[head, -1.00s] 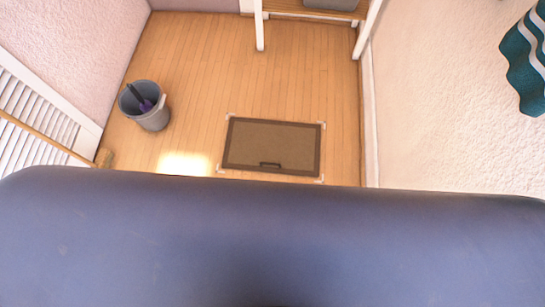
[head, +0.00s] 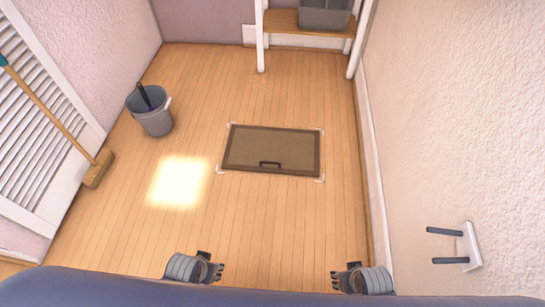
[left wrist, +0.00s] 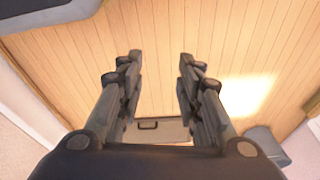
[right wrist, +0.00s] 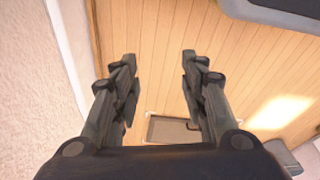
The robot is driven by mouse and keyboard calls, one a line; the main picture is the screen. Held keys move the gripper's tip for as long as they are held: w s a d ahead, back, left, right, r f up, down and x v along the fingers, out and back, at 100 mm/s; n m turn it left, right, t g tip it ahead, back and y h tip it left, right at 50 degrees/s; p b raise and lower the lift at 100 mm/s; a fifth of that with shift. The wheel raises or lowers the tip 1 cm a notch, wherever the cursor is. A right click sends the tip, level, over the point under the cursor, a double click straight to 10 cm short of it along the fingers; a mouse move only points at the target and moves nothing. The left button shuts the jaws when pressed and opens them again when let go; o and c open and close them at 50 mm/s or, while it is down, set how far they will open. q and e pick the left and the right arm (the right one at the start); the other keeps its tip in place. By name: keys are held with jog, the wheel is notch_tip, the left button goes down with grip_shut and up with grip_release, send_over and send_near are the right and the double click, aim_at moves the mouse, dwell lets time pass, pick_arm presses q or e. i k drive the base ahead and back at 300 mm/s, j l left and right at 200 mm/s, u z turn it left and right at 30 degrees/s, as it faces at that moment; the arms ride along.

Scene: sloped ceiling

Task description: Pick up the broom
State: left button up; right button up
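The broom (head: 55,118) leans against the white louvered door at the left of the head view. Its long wooden handle slants up to the left, with a teal tip at the picture's edge. Its tan brush head (head: 97,170) rests on the floor. My left gripper (head: 216,270) is low in the head view, to the right of the broom and well apart from it. In the left wrist view its fingers (left wrist: 158,65) are spread and empty. My right gripper (head: 336,279) is farther right; its fingers (right wrist: 158,65) are also spread and empty in the right wrist view.
A grey bucket (head: 154,122) with a dark purple-handled thing in it stands right of the broom. A brown floor hatch (head: 270,150) lies mid-floor. A shelf (head: 285,22) with a grey bin is at the back. A wall hook (head: 470,246) is at right. Much floor is clear.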

aim_at(99, 166)
jog(key=u, duration=1.7)
